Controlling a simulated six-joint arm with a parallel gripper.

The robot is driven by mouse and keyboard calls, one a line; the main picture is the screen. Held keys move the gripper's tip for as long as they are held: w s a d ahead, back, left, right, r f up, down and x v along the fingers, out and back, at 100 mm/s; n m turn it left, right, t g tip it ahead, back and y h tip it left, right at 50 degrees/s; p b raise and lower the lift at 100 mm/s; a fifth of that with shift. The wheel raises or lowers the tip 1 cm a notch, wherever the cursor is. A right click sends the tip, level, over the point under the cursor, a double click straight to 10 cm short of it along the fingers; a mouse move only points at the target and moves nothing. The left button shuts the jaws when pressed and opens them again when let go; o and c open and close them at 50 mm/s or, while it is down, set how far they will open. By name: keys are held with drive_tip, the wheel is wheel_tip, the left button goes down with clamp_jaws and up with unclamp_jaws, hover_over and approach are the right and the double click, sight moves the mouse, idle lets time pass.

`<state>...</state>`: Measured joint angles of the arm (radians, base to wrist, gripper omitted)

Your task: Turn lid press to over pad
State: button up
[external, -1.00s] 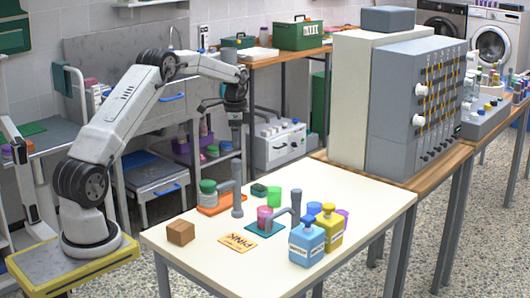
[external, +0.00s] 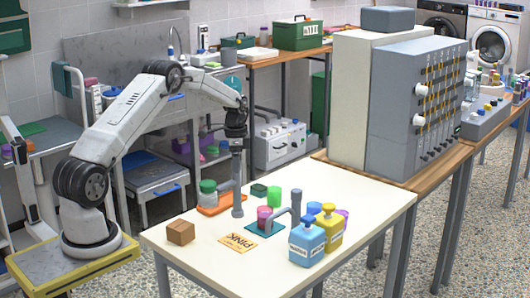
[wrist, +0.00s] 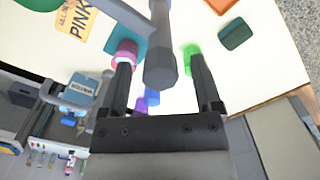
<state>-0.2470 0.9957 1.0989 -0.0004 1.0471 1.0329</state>
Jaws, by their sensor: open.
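A grey lid press (external: 237,200), an upright post with a side arm, stands by an orange pad (external: 213,210). A green-lidded jar (external: 208,192) stands on that pad, and the press arm reaches left toward it; I cannot tell whether it is over the lid. A second grey press (external: 296,205) stands by a teal pad (external: 258,229) with a pink cup (external: 264,217). My gripper (external: 237,142) is open at the first post's top, pointing down. In the wrist view, a grey post (wrist: 160,50) shows between my spread fingers (wrist: 162,88).
A blue bottle (external: 306,246) and a yellow bottle (external: 328,232) stand at the right. A green cup (external: 273,197), dark green block (external: 259,190), PINK card (external: 238,243) and brown box (external: 180,232) share the white table (external: 205,262). The front left is mostly clear.

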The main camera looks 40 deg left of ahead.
clamp_jaws()
idle(0.3)
idle(1.2)
